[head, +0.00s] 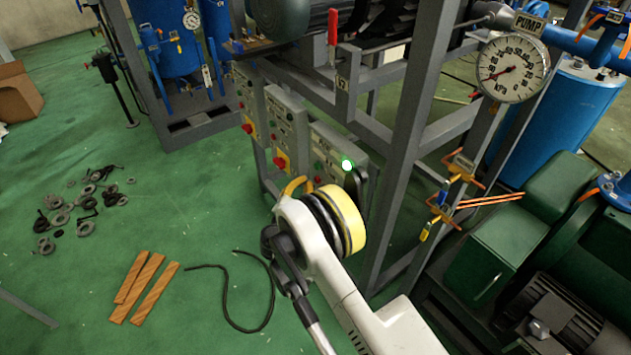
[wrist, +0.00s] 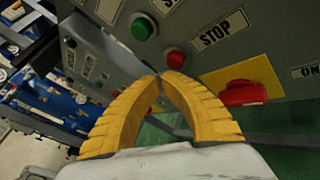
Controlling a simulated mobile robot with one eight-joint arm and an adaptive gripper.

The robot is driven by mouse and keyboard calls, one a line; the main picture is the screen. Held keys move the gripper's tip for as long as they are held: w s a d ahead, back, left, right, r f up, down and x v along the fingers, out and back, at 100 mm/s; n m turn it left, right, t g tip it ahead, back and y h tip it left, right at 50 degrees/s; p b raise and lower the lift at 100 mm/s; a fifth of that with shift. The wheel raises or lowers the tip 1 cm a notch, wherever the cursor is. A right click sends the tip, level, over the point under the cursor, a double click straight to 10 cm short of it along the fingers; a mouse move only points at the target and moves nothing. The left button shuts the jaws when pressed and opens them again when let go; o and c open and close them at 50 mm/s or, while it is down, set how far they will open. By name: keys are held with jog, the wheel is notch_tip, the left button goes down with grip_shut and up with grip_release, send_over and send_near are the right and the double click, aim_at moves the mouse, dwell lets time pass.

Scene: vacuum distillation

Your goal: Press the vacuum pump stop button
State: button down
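My gripper (wrist: 159,79) has two yellow ribbed fingers whose tips meet, with nothing visible between them. In the wrist view the tips appear just below a round red button (wrist: 175,58) beside a STOP label (wrist: 222,27). I cannot tell whether they touch it. A green button (wrist: 143,27) sits up and left of the red one on the same grey panel. In the head view the yellow fingers (head: 294,185) show only partly beside the rightmost grey control box (head: 335,143), which has a lit green lamp (head: 347,164). My wrist hides part of this box.
A red rotary switch (wrist: 243,92) on a yellow plate is right of the fingers. Two more control boxes (head: 285,125) (head: 249,100) stand to the left. A grey frame post (head: 420,110) and pressure gauge (head: 512,68) are right. Wooden strips (head: 153,293) and a black cable (head: 267,283) lie on the green floor.

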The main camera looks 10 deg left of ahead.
jog(key=shift+w+d, duration=0.15)
jog(key=shift+w+d, duration=0.15)
jog(key=shift+w, duration=0.05)
jog(key=shift+w+d, duration=0.35)
jog(key=shift+w, duration=0.05)
dwell(1.0)
dwell(0.3)
jog(key=shift+s+a, duration=0.6)
jog(key=shift+s, duration=0.1)
jog(key=shift+s+a, duration=0.1)
jog(key=s+a, duration=0.3)
jog(key=shift+s, duration=0.35)
dwell(0.4)
